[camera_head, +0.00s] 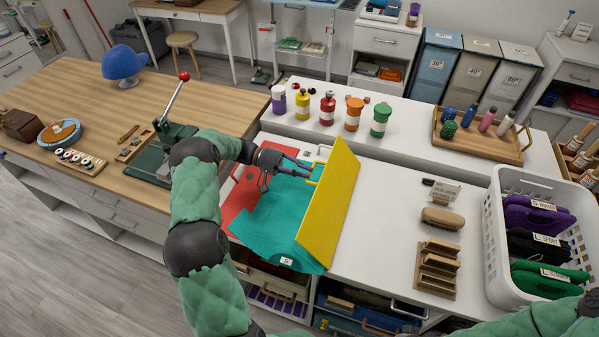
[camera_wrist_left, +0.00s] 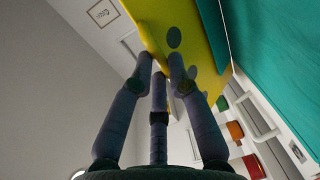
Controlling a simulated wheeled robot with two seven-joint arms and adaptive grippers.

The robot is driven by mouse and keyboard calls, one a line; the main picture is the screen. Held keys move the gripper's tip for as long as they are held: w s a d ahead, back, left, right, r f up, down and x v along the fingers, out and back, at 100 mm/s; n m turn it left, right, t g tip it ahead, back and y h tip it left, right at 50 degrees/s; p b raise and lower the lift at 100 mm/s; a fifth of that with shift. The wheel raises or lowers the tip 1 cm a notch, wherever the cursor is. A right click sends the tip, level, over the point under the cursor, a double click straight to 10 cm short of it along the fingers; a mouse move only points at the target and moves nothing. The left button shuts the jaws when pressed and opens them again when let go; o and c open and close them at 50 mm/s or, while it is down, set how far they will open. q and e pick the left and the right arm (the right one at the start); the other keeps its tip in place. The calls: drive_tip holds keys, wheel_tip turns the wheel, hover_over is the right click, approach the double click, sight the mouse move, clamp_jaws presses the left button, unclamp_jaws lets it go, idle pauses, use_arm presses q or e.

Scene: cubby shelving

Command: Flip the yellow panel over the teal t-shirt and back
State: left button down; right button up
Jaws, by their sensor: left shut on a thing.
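The yellow panel (camera_head: 332,205) stands up on edge, tilted, at the right side of the teal t-shirt (camera_head: 268,218). The t-shirt lies spread on a red board (camera_head: 236,196), its lower end draping over the counter's front edge. My left gripper (camera_head: 312,173) is shut on the yellow panel at its far, upper part, by a yellow handle loop. In the left wrist view the gripper fingers (camera_wrist_left: 163,72) close at the edge of the yellow panel (camera_wrist_left: 195,38), and the teal t-shirt (camera_wrist_left: 275,50) shows at the right. My right gripper is out of view.
Several coloured bottles (camera_head: 327,108) stand on the raised shelf behind. A brown brush (camera_head: 443,218), a wooden rack (camera_head: 437,268) and a white basket (camera_head: 497,235) of folded clothes are to the right. A green press (camera_head: 170,140) stands left.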

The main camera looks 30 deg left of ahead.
use_arm(q)
drive_tip(key=shift+s+d+f, duration=0.15)
drive_tip(key=shift+d+f, duration=0.1)
drive_tip(key=shift+f, duration=0.3)
drive_tip(key=shift+s+d+f, duration=0.1)
drive_tip(key=shift+d+f, duration=0.1)
drive_tip(key=shift+f, duration=0.35)
drive_tip(key=c, duration=1.2)
unclamp_jaws()
drive_tip(key=shift+w+f, duration=0.1)
drive_tip(key=shift+w, duration=0.15)
drive_tip(key=shift+s, duration=0.1)
drive_tip(key=shift+a, duration=0.15)
drive_tip(key=r+v, duration=0.1)
drive_tip(key=v, duration=0.6)
drive_tip(key=shift+w+a+r, duration=0.25)
drive_tip(key=shift+a+r, duration=0.1)
drive_tip(key=shift+a, duration=0.05)
drive_tip(key=shift+r, duration=0.15)
